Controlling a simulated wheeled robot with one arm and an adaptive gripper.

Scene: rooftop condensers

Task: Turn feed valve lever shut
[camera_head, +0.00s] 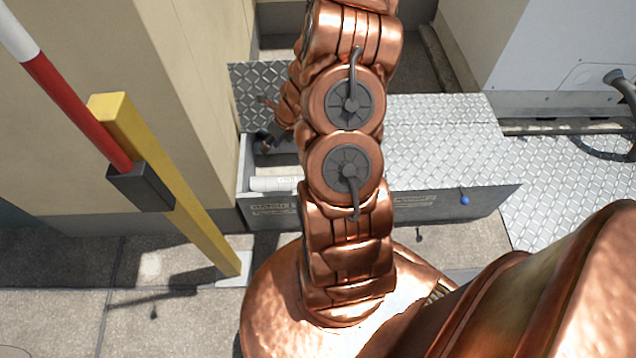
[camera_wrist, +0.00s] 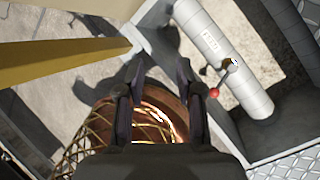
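A white pipe (camera_wrist: 202,35) with a small label runs diagonally through the wrist view. A dark valve fitting (camera_wrist: 231,66) sits on it. A short lever with a red ball knob (camera_wrist: 214,93) points from the fitting down-left, across the pipe's edge in this view. My gripper (camera_wrist: 160,66) is open, its two dark fingers apart and nothing between them. The knob is just right of the right finger, apparently apart from it; depth is unclear. In the head view my gripper (camera_head: 265,140) is at the open box's left end, near the pipe (camera_head: 274,184); the lever is not discernible there.
The open box (camera_head: 270,208) has raised walls, with diamond-plate covers (camera_head: 440,120) to its right. A yellow post (camera_head: 165,180) with a red and white barrier arm (camera_head: 75,107) stands left. A beige wall rises behind the post. A blue knob (camera_head: 464,200) is on the box's front.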

